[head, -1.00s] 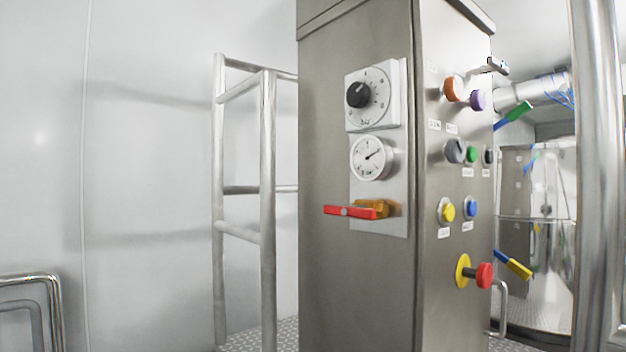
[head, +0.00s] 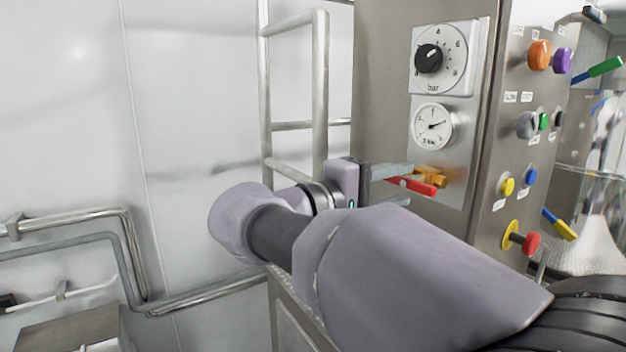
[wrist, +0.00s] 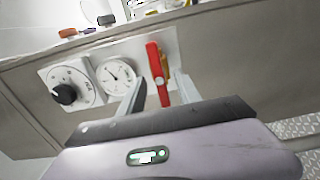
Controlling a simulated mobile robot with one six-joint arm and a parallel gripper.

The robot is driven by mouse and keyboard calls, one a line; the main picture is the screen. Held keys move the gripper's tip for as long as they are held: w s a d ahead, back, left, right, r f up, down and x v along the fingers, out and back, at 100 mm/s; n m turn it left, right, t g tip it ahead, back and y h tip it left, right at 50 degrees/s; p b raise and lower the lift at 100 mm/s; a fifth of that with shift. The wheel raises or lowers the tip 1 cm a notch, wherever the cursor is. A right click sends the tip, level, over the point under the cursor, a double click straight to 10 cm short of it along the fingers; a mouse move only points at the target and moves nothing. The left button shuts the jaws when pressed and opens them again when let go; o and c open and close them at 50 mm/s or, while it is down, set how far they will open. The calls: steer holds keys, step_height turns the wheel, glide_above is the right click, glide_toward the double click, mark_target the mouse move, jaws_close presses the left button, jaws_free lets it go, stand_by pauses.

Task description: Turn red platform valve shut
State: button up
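The red valve handle (head: 415,187) is a flat bar on an orange valve body (head: 432,174), below the gauge on the steel cabinet's side panel. In the head view the bar lies roughly level. In the wrist view the red handle (wrist: 157,72) stands nearly upright in the picture, with the orange body (wrist: 165,62) behind it. My gripper (head: 403,184) is open, one finger above the bar and one below it. In the wrist view the handle's near end lies between the fingers of my gripper (wrist: 160,94), closer to the right finger. I cannot tell whether either finger touches it.
A pressure dial with a black knob (head: 428,58) and a round gauge (head: 433,126) sit above the valve. Coloured buttons and a red emergency knob (head: 531,244) are on the adjoining face. A metal railing (head: 320,90) stands left of the cabinet; pipes (head: 125,240) run along the wall.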

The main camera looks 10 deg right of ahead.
steer(key=shift+x, duration=1.35)
steer(key=shift+c, duration=0.2)
jaws_close()
